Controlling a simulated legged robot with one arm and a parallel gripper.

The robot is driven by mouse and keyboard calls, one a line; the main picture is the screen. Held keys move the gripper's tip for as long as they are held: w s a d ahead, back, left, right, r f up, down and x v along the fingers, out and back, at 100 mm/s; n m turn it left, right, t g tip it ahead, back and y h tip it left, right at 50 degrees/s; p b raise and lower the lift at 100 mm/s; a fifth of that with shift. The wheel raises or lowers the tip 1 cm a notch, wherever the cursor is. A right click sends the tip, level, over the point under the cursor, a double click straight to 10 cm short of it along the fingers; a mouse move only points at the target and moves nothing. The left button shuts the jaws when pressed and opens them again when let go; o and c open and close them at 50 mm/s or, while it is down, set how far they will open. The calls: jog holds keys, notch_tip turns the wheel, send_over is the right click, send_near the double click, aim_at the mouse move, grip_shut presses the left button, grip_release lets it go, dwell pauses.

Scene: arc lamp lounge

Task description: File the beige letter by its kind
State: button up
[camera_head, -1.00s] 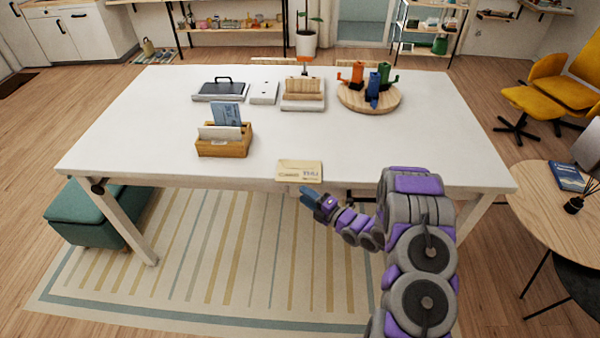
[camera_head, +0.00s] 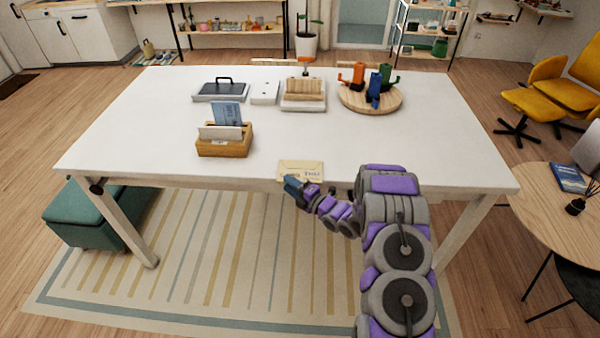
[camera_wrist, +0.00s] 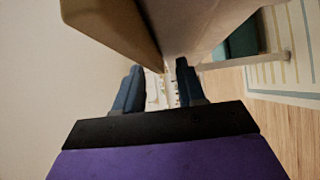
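The beige letter (camera_head: 301,170) lies flat at the front edge of the white table (camera_head: 150,140), with dark print on it too small to read. In the wrist view a tan surface at the top left, likely the letter (camera_wrist: 108,25), looms very close. My gripper (camera_head: 290,185) is at the letter's front left corner, by the table edge. In the wrist view its two blue fingers (camera_wrist: 158,85) stand apart, with nothing visibly clamped between them. A wooden letter holder (camera_head: 224,150) stands left of the letter, with a white divider (camera_head: 218,132) and a blue envelope (camera_head: 227,114) upright in it.
The table's middle and right are clear. A teal ottoman (camera_head: 90,215) sits below left.

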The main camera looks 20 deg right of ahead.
jog(key=shift+c, duration=0.3)
grip_shut()
jog(key=shift+r, duration=0.1)
jog(key=s+a+r+p, duration=0.1)
jog(key=s+a+r, duration=0.1)
jog(key=s+a, duration=0.2)
jog(key=s+a+r+p, duration=0.1)
jog(key=s+a, duration=0.3)
jog(key=s, duration=0.5)
jog(key=shift+s+a+r+p, duration=0.3)
jog(key=shift+s+r, duration=0.05)
jog(key=shift+r, duration=0.55)
jog(key=shift+w, duration=0.15)
